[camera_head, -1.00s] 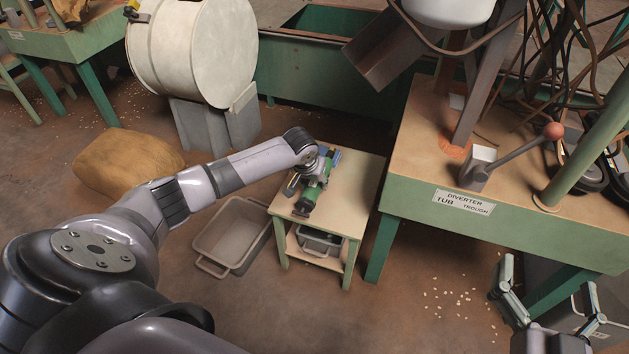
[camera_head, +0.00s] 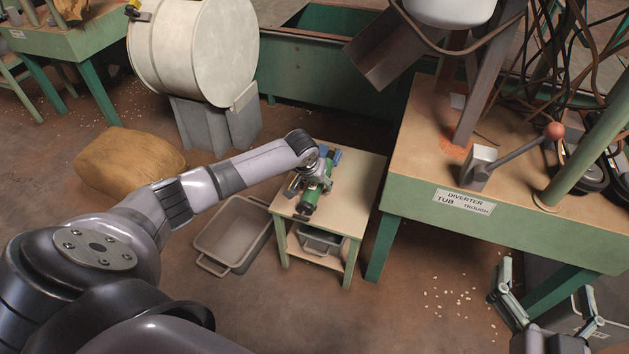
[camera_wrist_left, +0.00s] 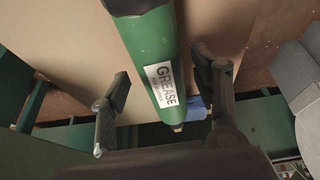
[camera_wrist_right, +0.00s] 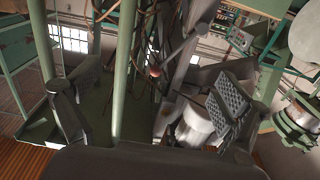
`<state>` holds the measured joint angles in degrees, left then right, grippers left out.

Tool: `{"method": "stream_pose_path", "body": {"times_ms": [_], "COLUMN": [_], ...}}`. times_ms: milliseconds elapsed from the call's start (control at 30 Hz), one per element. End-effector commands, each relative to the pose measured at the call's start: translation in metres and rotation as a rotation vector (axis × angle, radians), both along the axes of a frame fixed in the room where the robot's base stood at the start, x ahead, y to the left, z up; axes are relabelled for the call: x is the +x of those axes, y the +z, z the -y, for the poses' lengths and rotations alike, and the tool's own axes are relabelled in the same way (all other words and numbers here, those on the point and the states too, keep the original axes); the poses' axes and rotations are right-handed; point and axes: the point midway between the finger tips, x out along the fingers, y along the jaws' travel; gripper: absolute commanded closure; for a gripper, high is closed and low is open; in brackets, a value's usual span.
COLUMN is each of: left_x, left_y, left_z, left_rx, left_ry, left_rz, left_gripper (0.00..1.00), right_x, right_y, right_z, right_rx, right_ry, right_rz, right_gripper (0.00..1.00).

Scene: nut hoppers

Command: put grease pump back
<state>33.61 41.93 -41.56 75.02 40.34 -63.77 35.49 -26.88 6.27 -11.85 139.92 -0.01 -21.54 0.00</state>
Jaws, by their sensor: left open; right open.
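The grease pump (camera_head: 310,197) is a green cylinder with a dark end, lying over the top of the small green-legged table (camera_head: 352,198). Whether it touches the tabletop is hard to tell. In the left wrist view the pump (camera_wrist_left: 150,50) shows its white "GREASE" label. My left gripper (camera_head: 311,177) is over the pump from above. Its fingers (camera_wrist_left: 163,80) are open, one on each side of the cylinder, with a visible gap on the left. My right gripper (camera_head: 548,280) is open and empty at the lower right, away from the pump.
A blue item (camera_head: 337,156) lies by the pump's far end. A grey bin (camera_head: 320,241) sits on the table's lower shelf. An empty tub (camera_head: 236,232) stands on the floor to the left. The diverter bench (camera_head: 415,207) with its lever stands close on the right.

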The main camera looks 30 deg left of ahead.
Motion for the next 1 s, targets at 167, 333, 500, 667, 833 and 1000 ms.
{"method": "stream_pose_path", "body": {"times_ms": [167,333,500,667,833,1000], "left_x": [0.000,-0.007,-0.015,-0.022,-0.030,-0.038], "left_y": [0.015,0.032,0.051,0.069,0.090,0.107], "left_z": [-0.001,0.001,0.002,0.004,0.005,0.007], "left_rx": [0.002,0.000,0.000,0.002,0.000,-0.001], "left_ry": [0.000,-0.001,0.000,-0.001,0.000,0.000], "left_rz": [0.003,0.000,0.001,0.001,0.001,0.000], "left_gripper": [0.43,0.43,0.43,0.43,0.43,0.43], "right_x": [0.000,-0.004,-0.017,-0.037,-0.065,-0.096], "right_y": [0.008,-0.023,-0.059,-0.091,-0.119,-0.139], "right_z": [-0.001,0.005,0.013,0.023,0.035,0.046], "right_rx": [0.011,-0.036,-0.084,-0.128,-0.173,-0.210], "right_ry": [0.003,-0.008,-0.021,-0.034,-0.047,-0.058], "right_rz": [0.049,-0.134,-0.334,-0.523,-0.720,-0.895], "right_gripper": [0.06,0.06,0.06,0.06,0.06,0.06]}}
